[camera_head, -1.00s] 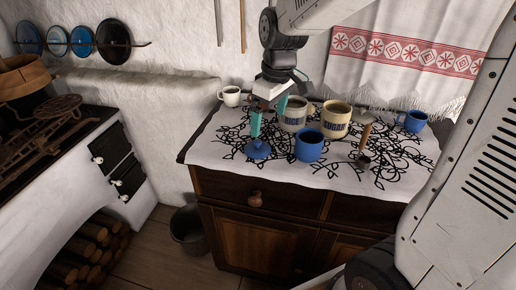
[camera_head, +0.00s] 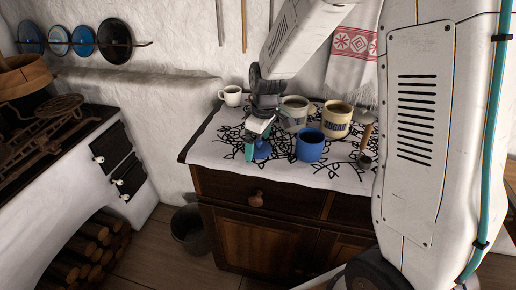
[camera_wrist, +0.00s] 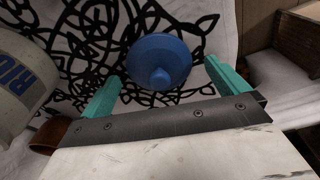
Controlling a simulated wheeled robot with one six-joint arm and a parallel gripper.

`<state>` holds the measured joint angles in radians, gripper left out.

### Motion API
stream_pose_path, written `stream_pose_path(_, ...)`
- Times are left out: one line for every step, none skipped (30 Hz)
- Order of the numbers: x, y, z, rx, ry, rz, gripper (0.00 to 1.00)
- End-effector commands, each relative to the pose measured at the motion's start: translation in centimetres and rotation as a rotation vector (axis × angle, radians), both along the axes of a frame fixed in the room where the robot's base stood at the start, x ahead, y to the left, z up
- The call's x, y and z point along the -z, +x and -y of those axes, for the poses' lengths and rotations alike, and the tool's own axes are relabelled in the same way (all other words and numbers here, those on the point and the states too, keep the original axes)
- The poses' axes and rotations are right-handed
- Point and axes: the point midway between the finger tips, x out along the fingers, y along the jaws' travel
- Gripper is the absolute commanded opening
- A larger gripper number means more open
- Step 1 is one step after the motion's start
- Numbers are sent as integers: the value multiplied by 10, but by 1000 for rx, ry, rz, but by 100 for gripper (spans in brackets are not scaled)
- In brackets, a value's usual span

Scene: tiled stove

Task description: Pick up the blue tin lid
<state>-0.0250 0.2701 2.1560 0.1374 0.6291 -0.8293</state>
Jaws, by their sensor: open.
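The blue tin lid (camera_head: 263,151) lies on the patterned cloth near the front left of the cabinet top, partly hidden by my gripper in the head view. In the wrist view the lid (camera_wrist: 160,58) is a round blue disc with a knob in its middle, knob toward the camera. My gripper (camera_wrist: 164,76) is open, with one teal finger on each side of the lid and nothing held between them.
A blue mug (camera_head: 310,146) stands just right of the lid. The RICE tin (camera_head: 294,115) and SUGAR tin (camera_head: 337,120) stand behind. A white cup (camera_head: 232,96) is at the back left. A wooden-handled utensil (camera_head: 366,139) is further right. The cloth's left front (camera_head: 212,152) is clear.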

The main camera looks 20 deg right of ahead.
Motion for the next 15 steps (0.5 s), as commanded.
stream_pose_path(1, 0, 0, 0, 0, 0, 99)
stream_pose_path(1, 0, 0, 0, 1, 1, 99)
stream_pose_path(1, 0, 0, 0, 0, 1, 99)
stream_pose_path(1, 0, 0, 0, 0, 1, 99)
stream_pose_path(1, 0, 0, 0, 0, 1, 99)
stream_pose_path(1, 0, 0, 0, 0, 1, 99)
stream_pose_path(1, 0, 0, 0, 0, 1, 94)
stream_pose_path(1, 0, 0, 0, -1, 1, 85)
stream_pose_path(1, 0, 0, 0, -1, 1, 74)
stream_pose_path(1, 0, 0, 0, -1, 1, 66)
stream_pose_path(1, 0, 0, 0, 0, 0, 58)
stream_pose_path(1, 0, 0, 0, 0, 0, 51)
stream_pose_path(1, 0, 0, 0, 0, 0, 51)
stream_pose_path(1, 0, 0, 0, 0, 0, 51)
stream_pose_path(1, 0, 0, 0, 0, 0, 51)
